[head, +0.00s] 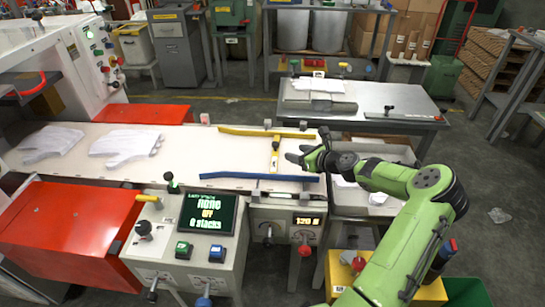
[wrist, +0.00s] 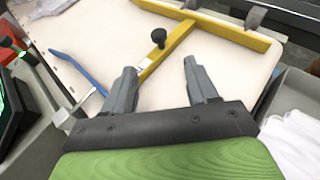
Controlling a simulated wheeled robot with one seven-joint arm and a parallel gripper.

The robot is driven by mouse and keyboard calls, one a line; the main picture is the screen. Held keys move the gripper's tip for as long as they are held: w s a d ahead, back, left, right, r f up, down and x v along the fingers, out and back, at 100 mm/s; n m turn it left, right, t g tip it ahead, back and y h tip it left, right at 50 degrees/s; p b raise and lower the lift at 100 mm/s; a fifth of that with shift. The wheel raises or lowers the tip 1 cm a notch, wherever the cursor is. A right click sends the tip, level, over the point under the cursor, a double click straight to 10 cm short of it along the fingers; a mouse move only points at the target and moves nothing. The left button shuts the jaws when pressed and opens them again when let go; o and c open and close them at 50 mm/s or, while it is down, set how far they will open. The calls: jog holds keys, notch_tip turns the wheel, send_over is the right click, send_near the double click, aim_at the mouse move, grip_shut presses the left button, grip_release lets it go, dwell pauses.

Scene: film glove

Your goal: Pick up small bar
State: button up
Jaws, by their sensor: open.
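A short yellow bar (head: 275,157) with a black knob lies crosswise on the pale belt bed, between a long yellow rail (head: 252,132) and a long blue rail (head: 262,177). It is likely the small bar. In the wrist view the short bar (wrist: 168,52) runs from between my fingers up to the yellow rail (wrist: 225,31), its knob beyond the fingertips. My gripper (head: 291,155) is at the bed's right end, just right of the bar. In the wrist view my gripper (wrist: 160,68) is open, with nothing held; contact with the bar cannot be told.
White gloves (head: 125,146) lie on the bed's left part. A control box with a screen (head: 208,214) stands in front. A bin with white gloves (head: 375,197) is at the bed's right end. A grey table (head: 400,118) stands behind.

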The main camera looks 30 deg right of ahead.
aim_at(276, 147)
jog(key=b+x, duration=0.3)
jog(key=x, duration=0.7)
jog(key=shift+w+f, duration=0.2)
jog(key=shift+f, duration=0.1)
jog(key=shift+s+r, duration=0.1)
jog(key=shift+c, duration=0.3)
grip_shut()
